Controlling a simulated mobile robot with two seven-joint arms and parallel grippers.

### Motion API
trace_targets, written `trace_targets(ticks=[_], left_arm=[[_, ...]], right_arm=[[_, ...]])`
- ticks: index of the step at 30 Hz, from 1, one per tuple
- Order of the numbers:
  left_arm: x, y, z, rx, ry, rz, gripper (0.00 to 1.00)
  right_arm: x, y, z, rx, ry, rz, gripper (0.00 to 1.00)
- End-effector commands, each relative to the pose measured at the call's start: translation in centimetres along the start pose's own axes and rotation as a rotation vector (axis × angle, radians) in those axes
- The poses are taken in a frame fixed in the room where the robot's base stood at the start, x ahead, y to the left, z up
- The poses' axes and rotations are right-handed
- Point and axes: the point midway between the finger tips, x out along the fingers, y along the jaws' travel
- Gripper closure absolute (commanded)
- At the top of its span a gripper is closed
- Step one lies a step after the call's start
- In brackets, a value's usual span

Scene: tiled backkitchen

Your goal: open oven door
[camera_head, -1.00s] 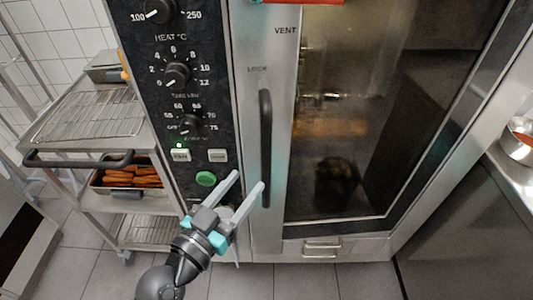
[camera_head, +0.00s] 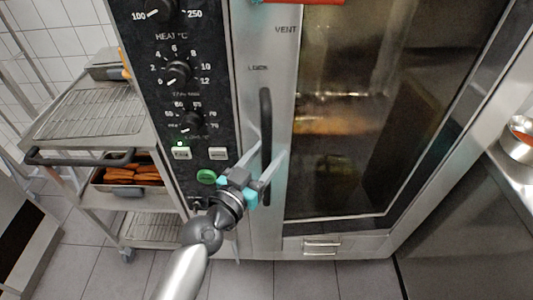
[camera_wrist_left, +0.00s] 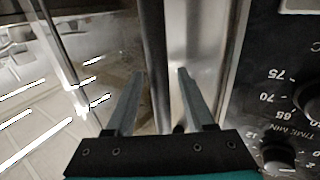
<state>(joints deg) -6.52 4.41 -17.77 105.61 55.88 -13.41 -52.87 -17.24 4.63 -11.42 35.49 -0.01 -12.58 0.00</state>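The oven door (camera_head: 345,130) is closed, with a dark glass window in a steel frame. Its black vertical handle (camera_head: 265,140) runs along the left side of the door. My left gripper (camera_head: 268,148) is open at the lower half of the handle, with one finger on each side of it in the head view. In the left wrist view the handle (camera_wrist_left: 154,60) passes between the two spread fingertips (camera_wrist_left: 160,75). I cannot tell whether the fingers touch it. My right gripper is not in view.
The black control panel (camera_head: 215,130) with knobs and buttons stands left of the door. A steel trolley (camera_head: 75,150) with a wire rack and a tray of orange-brown food stands further left. A steel counter (camera_head: 480,190) is at the right. Tiled floor lies in front.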

Motion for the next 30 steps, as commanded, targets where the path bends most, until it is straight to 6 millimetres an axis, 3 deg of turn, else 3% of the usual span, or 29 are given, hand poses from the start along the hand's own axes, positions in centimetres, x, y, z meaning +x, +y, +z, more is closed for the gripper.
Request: trace_targets(ticks=[1, 14, 30], left_arm=[[-0.02, 0.0, 0.01, 0.0, 0.0, 0.0, 0.53], [-0.05, -0.01, 0.02, 0.0, 0.0, 0.0, 1.0], [-0.06, -0.01, 0.04, 0.0, -0.001, 0.0, 1.0]], right_arm=[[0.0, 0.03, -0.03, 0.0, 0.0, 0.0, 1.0], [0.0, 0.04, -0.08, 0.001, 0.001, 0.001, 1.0], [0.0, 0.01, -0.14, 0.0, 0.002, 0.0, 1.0]])
